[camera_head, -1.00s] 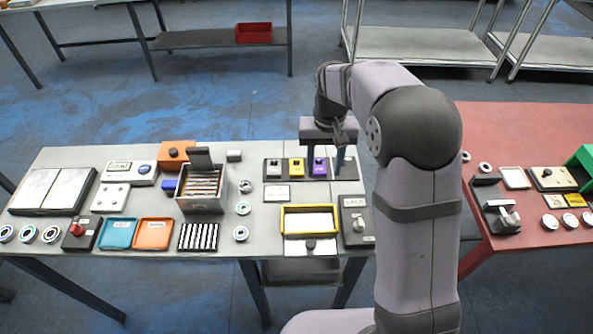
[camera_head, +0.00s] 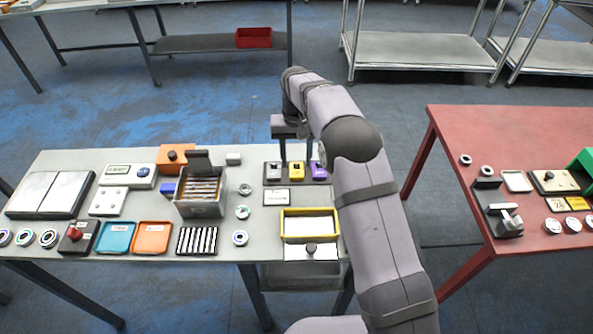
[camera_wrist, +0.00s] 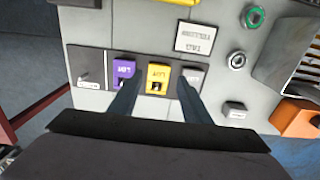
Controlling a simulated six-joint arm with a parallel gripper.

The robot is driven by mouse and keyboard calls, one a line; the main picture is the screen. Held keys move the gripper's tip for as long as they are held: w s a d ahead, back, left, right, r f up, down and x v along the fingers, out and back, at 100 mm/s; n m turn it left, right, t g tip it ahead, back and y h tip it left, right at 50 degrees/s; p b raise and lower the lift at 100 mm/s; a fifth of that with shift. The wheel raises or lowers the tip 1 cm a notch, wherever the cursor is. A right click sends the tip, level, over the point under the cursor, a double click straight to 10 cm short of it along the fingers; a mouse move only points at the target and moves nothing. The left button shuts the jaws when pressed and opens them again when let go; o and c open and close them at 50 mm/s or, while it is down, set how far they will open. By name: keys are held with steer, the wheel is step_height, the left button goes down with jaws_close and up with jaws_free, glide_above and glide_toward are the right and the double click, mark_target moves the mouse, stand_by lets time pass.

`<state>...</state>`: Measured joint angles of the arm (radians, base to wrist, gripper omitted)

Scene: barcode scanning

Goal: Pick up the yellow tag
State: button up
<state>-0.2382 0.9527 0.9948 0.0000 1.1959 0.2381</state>
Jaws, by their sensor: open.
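The yellow tag (camera_head: 296,174) stands in the middle of a dark rack, between a grey tag (camera_head: 273,170) and a purple tag (camera_head: 319,171). In the wrist view the yellow tag (camera_wrist: 158,73) shows its dark top part facing my gripper (camera_wrist: 158,88). My gripper is open, with one finger on each side of the yellow tag in that view. In the head view my gripper (camera_head: 296,159) hangs over the rack by the yellow tag. I cannot tell how far the fingertips are above it or whether they touch anything.
The purple tag (camera_wrist: 123,72) and grey tag (camera_wrist: 193,76) sit close to the fingers. A yellow-rimmed tray (camera_head: 309,211) lies in front of the rack. A box of cards (camera_head: 201,205) stands to the left. The red table (camera_head: 450,130) is at the right.

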mark_target(297, 174)
steer(key=shift+w+f+p, duration=0.15)
steer(key=shift+f+p, duration=1.35)
steer(key=shift+f, duration=1.35)
steer(key=shift+c, duration=0.4)
steer(key=c, duration=0.7)
